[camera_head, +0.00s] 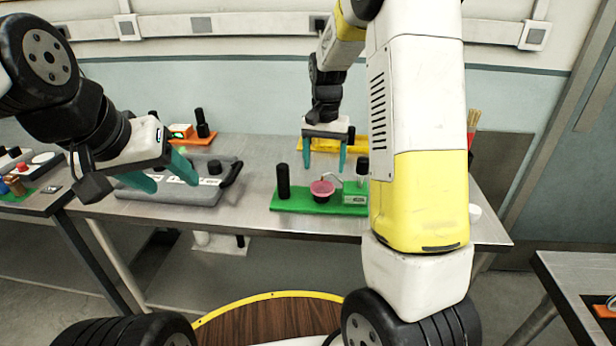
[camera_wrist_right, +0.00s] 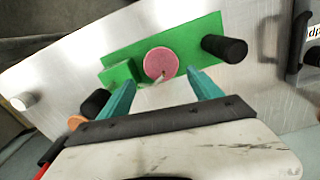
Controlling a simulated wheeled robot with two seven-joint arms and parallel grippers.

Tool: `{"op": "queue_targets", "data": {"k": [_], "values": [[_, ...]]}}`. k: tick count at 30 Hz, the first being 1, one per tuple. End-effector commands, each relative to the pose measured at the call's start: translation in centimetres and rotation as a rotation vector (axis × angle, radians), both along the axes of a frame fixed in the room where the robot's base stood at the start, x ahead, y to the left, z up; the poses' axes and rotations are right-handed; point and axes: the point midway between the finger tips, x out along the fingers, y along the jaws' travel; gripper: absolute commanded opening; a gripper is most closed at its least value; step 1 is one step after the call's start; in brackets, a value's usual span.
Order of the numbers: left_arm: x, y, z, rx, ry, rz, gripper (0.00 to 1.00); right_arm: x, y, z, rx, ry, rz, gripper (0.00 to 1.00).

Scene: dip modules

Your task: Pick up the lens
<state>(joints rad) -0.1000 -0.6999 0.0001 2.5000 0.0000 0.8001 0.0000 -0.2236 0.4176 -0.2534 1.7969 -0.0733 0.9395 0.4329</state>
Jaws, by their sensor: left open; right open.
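A round pink piece (camera_head: 321,187), which may be the lens, sits on a green base (camera_head: 300,205) on the metal table. It shows as a flat pink disc in the right wrist view (camera_wrist_right: 161,63). My right gripper (camera_head: 325,168) is open and empty, pointing down behind and above the green base. In the right wrist view its two teal fingers (camera_wrist_right: 162,82) stand apart, with the disc just beyond the gap between them. My left gripper (camera_head: 172,184) is open and empty over a grey case at the left.
A black cylinder (camera_head: 283,181) stands on the green base's left end, and a small green block (camera_head: 354,194) on its right. The grey case (camera_head: 190,193) has a black handle. A yellow module (camera_head: 359,143) and an orange module (camera_head: 206,138) lie further back.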

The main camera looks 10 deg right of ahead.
Motion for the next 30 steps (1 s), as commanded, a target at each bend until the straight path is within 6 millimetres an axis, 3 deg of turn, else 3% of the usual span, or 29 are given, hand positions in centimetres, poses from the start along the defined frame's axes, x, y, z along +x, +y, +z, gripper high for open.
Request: {"op": "queue_targets", "data": {"k": [12, 22, 30], "values": [[0.0, 0.0, 0.0, 0.000, 0.000, 0.000, 0.57, 0.1, 0.3, -5.6, 0.001, 0.002, 0.000, 0.74], [0.0, 0.0, 0.0, 0.000, 0.000, 0.000, 0.57, 0.1, 0.3, -6.4, 0.001, -0.002, 0.000, 0.74], [0.0, 0.0, 0.0, 0.000, 0.000, 0.000, 0.57, 0.1, 0.3, -6.3, 0.001, -0.001, 0.001, 0.21]]}}
